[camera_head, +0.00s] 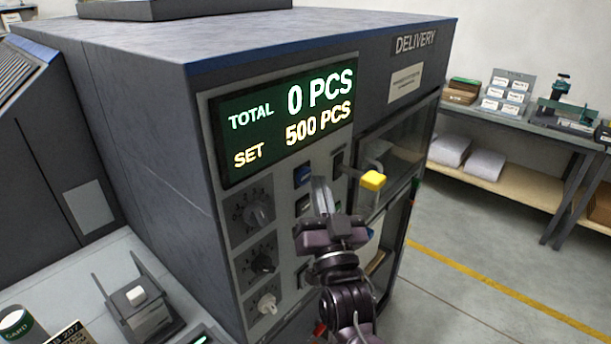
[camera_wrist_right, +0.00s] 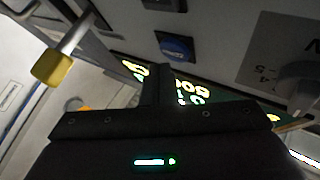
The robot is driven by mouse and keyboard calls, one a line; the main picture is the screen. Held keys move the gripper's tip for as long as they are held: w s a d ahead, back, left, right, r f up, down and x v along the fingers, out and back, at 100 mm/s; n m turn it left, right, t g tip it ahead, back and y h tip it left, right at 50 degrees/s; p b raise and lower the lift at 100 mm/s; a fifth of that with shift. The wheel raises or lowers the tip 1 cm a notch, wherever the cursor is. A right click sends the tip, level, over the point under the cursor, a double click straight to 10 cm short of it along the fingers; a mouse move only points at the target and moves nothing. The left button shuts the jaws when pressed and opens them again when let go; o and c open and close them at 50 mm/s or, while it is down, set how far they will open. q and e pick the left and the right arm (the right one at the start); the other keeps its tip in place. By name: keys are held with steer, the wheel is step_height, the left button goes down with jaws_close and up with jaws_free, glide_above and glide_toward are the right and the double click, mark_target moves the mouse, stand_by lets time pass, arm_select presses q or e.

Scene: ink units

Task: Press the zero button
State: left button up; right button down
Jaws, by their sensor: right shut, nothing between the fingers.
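The machine's control panel carries a blue button (camera_head: 303,175) beneath the display, and it also shows in the right wrist view (camera_wrist_right: 177,48). Its label cannot be read, so I cannot tell whether it is the zero button. A dark button (camera_head: 302,205) sits below it. The green display (camera_head: 285,120) reads TOTAL 0 PCS and SET 500 PCS. My right gripper (camera_head: 320,186) is shut and empty in front of the panel, just right of the blue button. In the wrist view its fingertips (camera_wrist_right: 157,72) appear apart from the blue button. My left gripper is not in view.
A yellow-tipped lever (camera_head: 373,181) juts out right of my right gripper, near the delivery window (camera_head: 392,155). Several knobs (camera_head: 262,258) line the panel's left side. A workbench (camera_head: 520,128) stands at the back right. The floor between is clear.

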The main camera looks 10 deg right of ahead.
steer(key=shift+s+d, duration=0.8)
steer(key=shift+s, duration=0.2)
steer(key=shift+s+d, duration=0.75)
steer(key=shift+s, duration=0.25)
steer(key=shift+f, duration=0.1)
